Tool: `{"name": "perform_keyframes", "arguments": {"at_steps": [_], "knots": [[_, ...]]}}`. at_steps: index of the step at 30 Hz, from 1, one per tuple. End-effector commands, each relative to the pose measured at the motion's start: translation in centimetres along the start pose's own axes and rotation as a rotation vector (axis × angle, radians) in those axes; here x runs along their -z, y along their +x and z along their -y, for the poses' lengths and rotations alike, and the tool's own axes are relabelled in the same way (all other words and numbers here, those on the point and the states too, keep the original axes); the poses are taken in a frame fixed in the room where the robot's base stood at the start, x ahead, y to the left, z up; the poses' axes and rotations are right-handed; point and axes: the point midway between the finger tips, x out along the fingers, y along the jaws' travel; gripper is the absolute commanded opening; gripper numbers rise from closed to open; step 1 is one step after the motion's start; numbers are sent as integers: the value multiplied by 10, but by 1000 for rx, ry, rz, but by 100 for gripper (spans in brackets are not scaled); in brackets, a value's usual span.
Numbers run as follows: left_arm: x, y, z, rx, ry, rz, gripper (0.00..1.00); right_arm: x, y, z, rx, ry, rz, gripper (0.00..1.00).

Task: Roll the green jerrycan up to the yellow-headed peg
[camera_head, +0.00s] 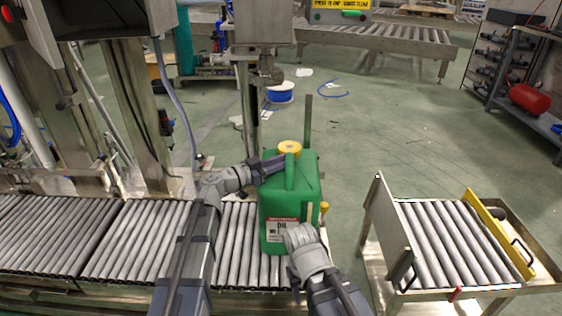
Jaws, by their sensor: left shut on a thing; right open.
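The green jerrycan (274,207) stands upright on the roller conveyor, with a yellow cap on top and a white and red label low on its front. The yellow-headed peg (324,208) shows just past the jerrycan's right side; its lower part is hidden, and I cannot tell whether they touch. My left gripper (278,162) is shut on the jerrycan's top handle, coming from the left. My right gripper (304,224) is open at the jerrycan's lower front right; its fingers are hard to make out, and I cannot tell whether they touch it.
The roller conveyor (130,240) runs across the left and ends near the jerrycan. A cart with rollers (440,240) stands apart at the right, with floor between them. A grey upright post (308,122) rises behind the jerrycan. A machine frame stands behind the conveyor.

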Motion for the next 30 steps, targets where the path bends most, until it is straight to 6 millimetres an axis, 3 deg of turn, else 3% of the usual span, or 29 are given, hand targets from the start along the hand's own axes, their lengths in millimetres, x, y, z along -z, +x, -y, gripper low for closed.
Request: {"name": "perform_keyframes", "arguments": {"at_steps": [30], "knots": [[-2,11,-9,-3,3,5,0,0,1,0,0,0,0,50]]}}
